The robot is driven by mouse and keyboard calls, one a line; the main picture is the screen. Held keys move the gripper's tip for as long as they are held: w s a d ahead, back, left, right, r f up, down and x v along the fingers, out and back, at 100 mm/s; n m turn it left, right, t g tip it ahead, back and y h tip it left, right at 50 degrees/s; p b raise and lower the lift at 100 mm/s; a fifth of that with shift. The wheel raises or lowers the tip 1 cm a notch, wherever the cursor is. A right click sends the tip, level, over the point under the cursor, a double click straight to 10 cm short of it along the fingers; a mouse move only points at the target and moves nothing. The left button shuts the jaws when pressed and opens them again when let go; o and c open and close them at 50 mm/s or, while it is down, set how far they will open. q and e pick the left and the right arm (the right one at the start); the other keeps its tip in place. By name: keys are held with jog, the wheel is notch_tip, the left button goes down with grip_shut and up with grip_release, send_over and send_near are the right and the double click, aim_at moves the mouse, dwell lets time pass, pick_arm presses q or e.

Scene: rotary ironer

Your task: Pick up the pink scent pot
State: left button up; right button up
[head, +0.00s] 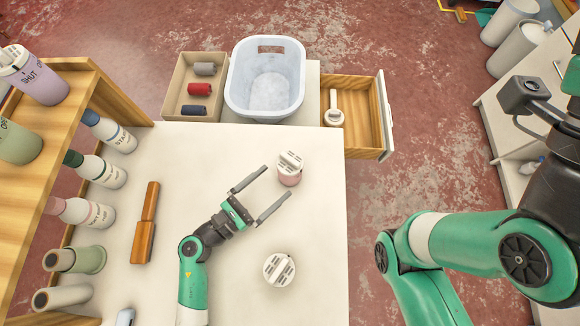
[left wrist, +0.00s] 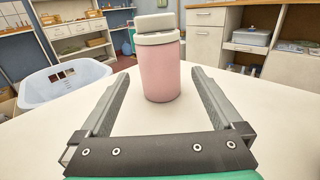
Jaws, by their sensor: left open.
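The pink scent pot (head: 289,175) stands upright on the white table, with a white slotted lid. In the left wrist view the pink pot (left wrist: 160,70) stands straight ahead, centred past the fingertips. My left gripper (head: 277,188) is open and empty, low over the table, its fingers pointing at the pot. In the left wrist view its fingers (left wrist: 160,76) spread to either side of the pot's near side. My right arm shows at the right of the head view, but its fingers cannot be made out.
Another white-lidded pot (head: 279,269) stands nearer on the table. A wooden block (head: 145,222) lies left. A blue-white tub (head: 266,78), a box of rolls (head: 197,88) and an open drawer (head: 357,116) are at the back. A bottle shelf (head: 88,85) stands left.

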aim_at(290, 165)
pick_arm(q)
jog(key=x, duration=0.7)
jog(key=c, duration=1.2)
notch_tip(290, 165, up, 10)
jog(key=shift+c, duration=0.3)
notch_tip(290, 165, down, 7)
jog(key=shift+f, duration=0.1)
jog(key=shift+f, duration=1.2)
jog(key=shift+f, duration=0.15)
